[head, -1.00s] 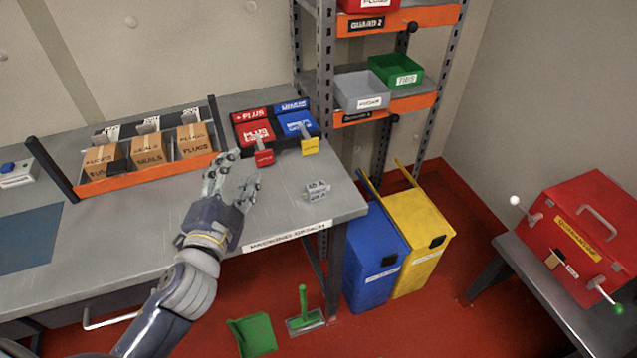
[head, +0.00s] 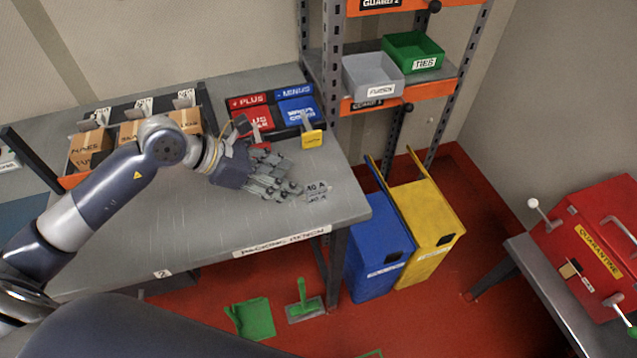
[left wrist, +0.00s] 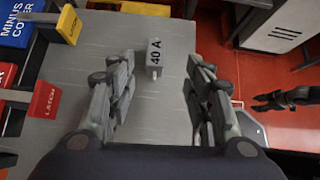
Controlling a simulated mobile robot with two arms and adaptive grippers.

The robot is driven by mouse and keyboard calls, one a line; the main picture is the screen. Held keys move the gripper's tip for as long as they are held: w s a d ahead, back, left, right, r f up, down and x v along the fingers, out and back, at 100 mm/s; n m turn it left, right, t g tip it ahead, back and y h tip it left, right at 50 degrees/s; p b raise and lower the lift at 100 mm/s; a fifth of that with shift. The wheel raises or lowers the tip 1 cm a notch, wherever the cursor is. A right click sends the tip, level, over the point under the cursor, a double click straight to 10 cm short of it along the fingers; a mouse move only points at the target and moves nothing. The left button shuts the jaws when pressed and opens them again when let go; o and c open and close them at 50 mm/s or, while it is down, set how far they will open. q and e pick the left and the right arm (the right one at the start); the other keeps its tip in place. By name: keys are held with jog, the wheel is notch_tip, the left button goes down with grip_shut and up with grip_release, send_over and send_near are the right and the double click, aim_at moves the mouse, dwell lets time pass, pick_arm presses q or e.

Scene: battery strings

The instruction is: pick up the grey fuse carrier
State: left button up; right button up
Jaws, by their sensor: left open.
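The grey fuse carrier (head: 317,190), a small block marked 40 A, stands on the grey bench top near its right end. It also shows in the left wrist view (left wrist: 154,58), upright, in the gap between my fingers. My left gripper (head: 288,189) is open and empty, low over the bench just left of the carrier, fingers pointing at it. In the left wrist view the fingers (left wrist: 160,75) are spread to either side, with the carrier near their tips and no clear contact. A dark hand, seemingly my right gripper (left wrist: 260,103), shows small at the right; its opening is unclear.
Red PLUS and blue MINUS cover bins (head: 296,110) stand behind the gripper, with a yellow tag (head: 312,138) and a red tag (left wrist: 46,100) sticking out. Blue (head: 378,250) and yellow bins (head: 425,230) stand beyond the bench's right edge. The bench around the carrier is clear.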

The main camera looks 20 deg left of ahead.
aim_at(313, 187)
pick_arm(q)
jog(key=shift+y, duration=0.3)
jog(key=x, duration=0.2)
jog(key=p+x, duration=0.1)
jog(key=x, duration=0.2)
jog(key=shift+a+f, duration=0.2)
jog(key=shift+f, duration=0.05)
jog(key=p+x, duration=0.1)
jog(key=x, duration=0.1)
jog(key=p+x, duration=0.1)
jog(key=x, duration=0.1)
jog(key=shift+w+d+p, duration=0.35)
jog(key=shift+w+p, duration=0.05)
jog(key=shift+w+d+f, duration=0.15)
jog(key=shift+f, duration=0.15)
grip_shut()
